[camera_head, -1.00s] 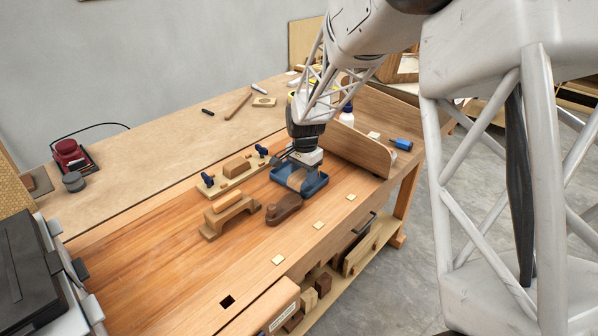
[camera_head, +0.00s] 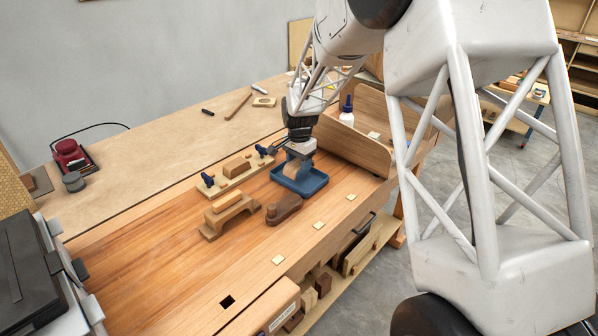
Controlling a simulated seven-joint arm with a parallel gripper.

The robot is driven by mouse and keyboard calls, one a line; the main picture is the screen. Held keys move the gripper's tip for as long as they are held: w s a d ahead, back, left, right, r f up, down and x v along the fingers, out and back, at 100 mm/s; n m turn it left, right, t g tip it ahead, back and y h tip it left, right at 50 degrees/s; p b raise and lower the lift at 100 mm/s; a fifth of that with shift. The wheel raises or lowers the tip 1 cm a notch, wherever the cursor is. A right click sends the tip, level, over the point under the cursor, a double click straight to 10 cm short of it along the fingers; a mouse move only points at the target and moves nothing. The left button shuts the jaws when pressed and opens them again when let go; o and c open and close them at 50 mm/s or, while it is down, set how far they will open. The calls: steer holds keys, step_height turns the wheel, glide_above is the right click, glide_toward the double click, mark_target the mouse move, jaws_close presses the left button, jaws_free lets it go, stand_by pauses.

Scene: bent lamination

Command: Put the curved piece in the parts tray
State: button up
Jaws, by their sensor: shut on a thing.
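The blue parts tray (camera_head: 313,187) stands on the workbench near its right end. My gripper (camera_head: 298,154) points down just above the tray. It is shut on the tan curved piece (camera_head: 292,168), which shows below the jaws, over or inside the tray. I cannot tell whether the piece touches the tray floor. The gripper hides part of the tray's back and the top of the piece.
A dark brown wooden block (camera_head: 284,209) lies just in front of the tray. A wooden arched form (camera_head: 229,217) and a fixture with blue knobs (camera_head: 236,172) stand left of it. An upright wooden board (camera_head: 358,146) is close on the right. The bench's left middle is clear.

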mark_target(299, 179)
steer(key=shift+f, duration=1.75)
steer(key=shift+f, duration=0.1)
steer(key=o, duration=0.9)
step_height(299, 179, up, 12)
steer(key=shift+r, duration=0.15)
steer(key=shift+d, duration=0.1)
